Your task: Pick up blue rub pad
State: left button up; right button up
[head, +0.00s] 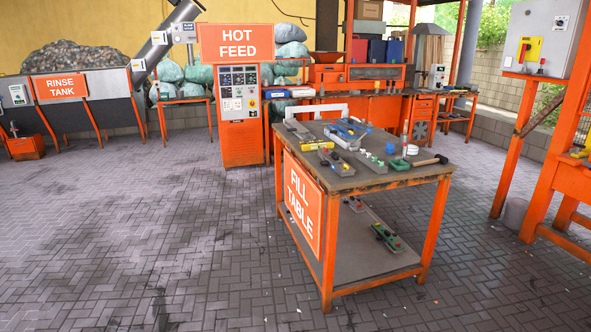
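The fill table (415,180) stands right of the middle, with an orange frame and a grey top. A small blue object (390,148) sits on its top right of the middle; it may be the blue rub pad, but it is too small to tell. A larger blue item (347,129) lies near the back of the top, its shape unclear. A dark green oval pad (399,164) lies near the front right part of the top. Neither of my grippers is in view.
A hammer (428,160) lies at the table's right edge. Grey molds (337,162) and a yellow item (318,145) sit on the top. The hot feed cabinet (239,120) stands behind left. An orange frame (550,190) stands right. The paved floor (150,230) is open at left.

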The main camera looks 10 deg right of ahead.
aim_at(390, 150)
jog(key=i+j+z, duration=0.15)
jog(key=i+z, duration=0.2)
jog(key=i, duration=0.3)
jog(key=i+j+z, duration=0.4)
jog(key=i, duration=0.2)
jog(key=i+j+z, duration=0.35)
jog(key=i, duration=0.25)
